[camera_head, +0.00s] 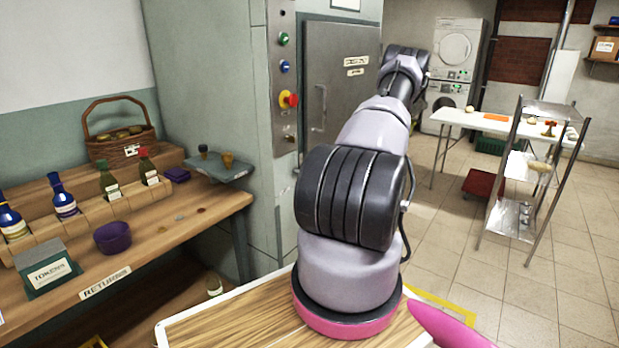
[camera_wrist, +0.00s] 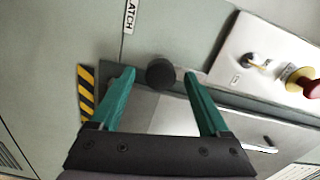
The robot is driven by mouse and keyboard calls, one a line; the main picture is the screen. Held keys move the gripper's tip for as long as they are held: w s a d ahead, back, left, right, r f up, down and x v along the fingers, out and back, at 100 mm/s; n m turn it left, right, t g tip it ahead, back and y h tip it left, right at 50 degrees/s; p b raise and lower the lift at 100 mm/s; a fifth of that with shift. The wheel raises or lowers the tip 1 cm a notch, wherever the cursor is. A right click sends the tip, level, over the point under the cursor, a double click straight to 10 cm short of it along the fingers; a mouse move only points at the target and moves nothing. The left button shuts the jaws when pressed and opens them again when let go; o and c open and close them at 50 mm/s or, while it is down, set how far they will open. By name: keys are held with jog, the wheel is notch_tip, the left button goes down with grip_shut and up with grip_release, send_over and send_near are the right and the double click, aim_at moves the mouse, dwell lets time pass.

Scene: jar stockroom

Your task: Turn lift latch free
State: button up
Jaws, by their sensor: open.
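The latch shows in the wrist view as a dark round knob (camera_wrist: 161,73) on the grey-green wall, near a label reading "ATCH" (camera_wrist: 129,17) that is cut off at the top edge. My gripper (camera_wrist: 158,76) is open, with one teal finger on each side of the knob. The fingers appear apart from the knob; whether the tips reach past its face I cannot tell. In the head view my arm reaches toward the grey metal door (camera_head: 342,105), and my gripper and the knob are hidden there.
A control panel (camera_head: 286,80) with buttons and a red-and-yellow knob (camera_head: 289,99) stands left of the door; it also shows in the wrist view (camera_wrist: 238,45). A wooden bench (camera_head: 165,228) with bottles is at left.

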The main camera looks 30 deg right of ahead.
jog(key=v, duration=0.9)
jog(key=shift+s, duration=0.15)
jog(key=a+r+n+g+y, duration=0.6)
jog(key=a+r+g, duration=0.6)
jog(key=a+r, duration=0.95)
jog(key=s+a+r+n+t+h, duration=0.1)
jog(key=s+a+r+t+h, duration=0.1)
jog(key=s+a+r+h, duration=0.8)
jog(key=s+a+r, duration=0.3)
jog(key=s+r, duration=0.3)
jog(key=r, duration=0.2)
jog(key=shift+s+n, duration=0.15)
jog(key=shift+n, duration=0.15)
